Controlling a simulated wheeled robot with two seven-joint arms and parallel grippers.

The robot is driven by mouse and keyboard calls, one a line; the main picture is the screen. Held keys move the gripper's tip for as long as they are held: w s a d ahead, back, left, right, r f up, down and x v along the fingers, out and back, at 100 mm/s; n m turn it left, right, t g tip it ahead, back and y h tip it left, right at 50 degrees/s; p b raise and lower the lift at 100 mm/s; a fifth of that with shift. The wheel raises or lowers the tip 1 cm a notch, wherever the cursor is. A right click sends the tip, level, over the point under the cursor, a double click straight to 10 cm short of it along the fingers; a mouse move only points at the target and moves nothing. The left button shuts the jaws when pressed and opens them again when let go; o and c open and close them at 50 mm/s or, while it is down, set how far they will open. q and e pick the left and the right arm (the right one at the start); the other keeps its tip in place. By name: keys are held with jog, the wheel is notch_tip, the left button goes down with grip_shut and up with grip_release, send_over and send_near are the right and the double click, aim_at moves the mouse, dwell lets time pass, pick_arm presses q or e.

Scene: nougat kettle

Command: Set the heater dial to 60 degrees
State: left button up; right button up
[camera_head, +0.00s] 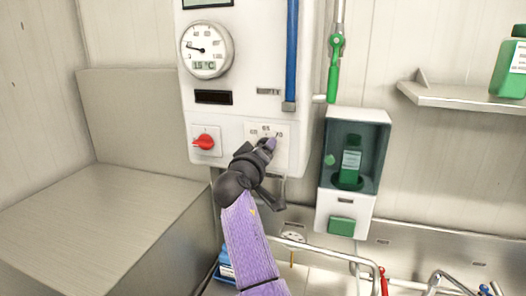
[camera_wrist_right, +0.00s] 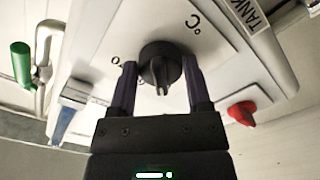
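The heater dial (camera_wrist_right: 160,65) is a round black knob with a ridge on a white panel marked °C in the right wrist view. My right gripper (camera_wrist_right: 160,82) has one finger on each side of it, and both fingertips appear to touch its sides. In the head view, my right gripper (camera_head: 268,146) covers most of the dial. I cannot read which number the dial points to. My left gripper is not in view.
A red knob (camera_head: 205,142) sits left of the dial on the tank front. Above it is a round gauge (camera_head: 207,50) with a small screen reading about 15 °C. A green-bottle dispenser (camera_head: 350,118) hangs at the right. Metal pipes (camera_head: 340,258) run below.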

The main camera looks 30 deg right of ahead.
jog(key=o, duration=0.4)
jog(key=shift+c, duration=0.2)
jog(key=b+v, duration=0.3)
jog(key=v, duration=0.7)
jog(key=shift+b, duration=0.35)
jog(key=shift+w, duration=0.1)
